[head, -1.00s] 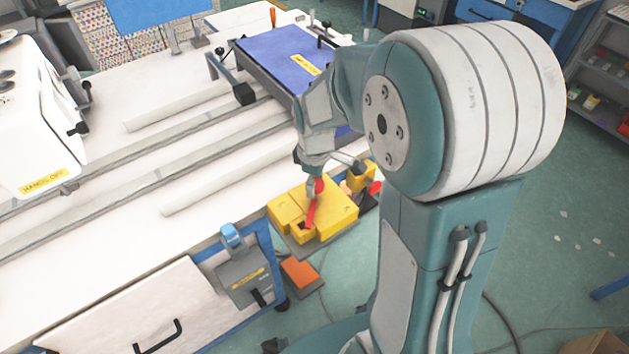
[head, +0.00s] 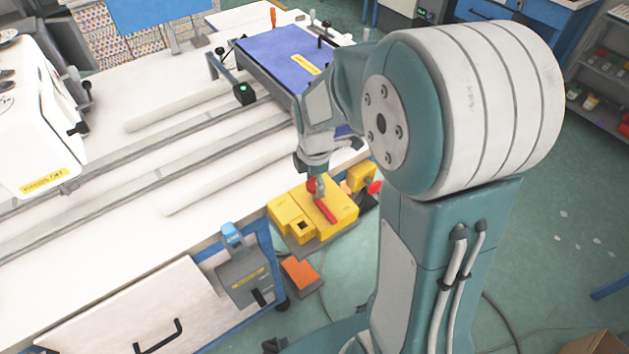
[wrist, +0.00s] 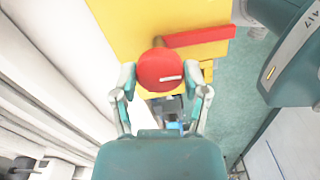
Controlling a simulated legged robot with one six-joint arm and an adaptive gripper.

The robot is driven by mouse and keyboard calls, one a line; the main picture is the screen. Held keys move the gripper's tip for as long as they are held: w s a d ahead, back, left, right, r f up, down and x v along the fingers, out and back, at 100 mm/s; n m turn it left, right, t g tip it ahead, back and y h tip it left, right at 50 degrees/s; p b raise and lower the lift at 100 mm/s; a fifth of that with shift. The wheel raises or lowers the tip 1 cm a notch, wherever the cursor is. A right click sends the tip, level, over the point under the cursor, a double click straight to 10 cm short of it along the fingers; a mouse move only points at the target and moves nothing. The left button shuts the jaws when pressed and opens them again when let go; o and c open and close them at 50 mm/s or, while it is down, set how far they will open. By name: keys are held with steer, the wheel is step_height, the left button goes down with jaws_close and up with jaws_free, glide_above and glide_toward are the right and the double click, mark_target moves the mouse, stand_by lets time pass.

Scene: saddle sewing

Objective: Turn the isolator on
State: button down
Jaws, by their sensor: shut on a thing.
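The isolator is a yellow box (head: 287,212) beside the workbench's front right corner. It carries a round red knob (wrist: 160,70) and a red bar (head: 327,211), which also shows in the wrist view (wrist: 200,37). In the head view the bar points down and to the right, away from the square hole in the box's top. My gripper (wrist: 161,78) has a finger on either side of the red knob and is shut on it. In the head view my gripper (head: 317,186) partly hides the knob.
A small black box with a lit green lamp (head: 244,93) sits on the bench near the blue plate (head: 283,55).

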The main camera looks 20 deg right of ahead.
steer(key=shift+f+n, duration=0.1)
steer(key=shift+n, duration=0.2)
steer(key=shift+c, duration=0.4)
jaws_free()
steer(key=shift+w+r, duration=0.1)
steer(key=shift+r, duration=0.3)
step_height(320, 180, up, 11)
steer(key=shift+r, duration=0.1)
stand_by(0.3)
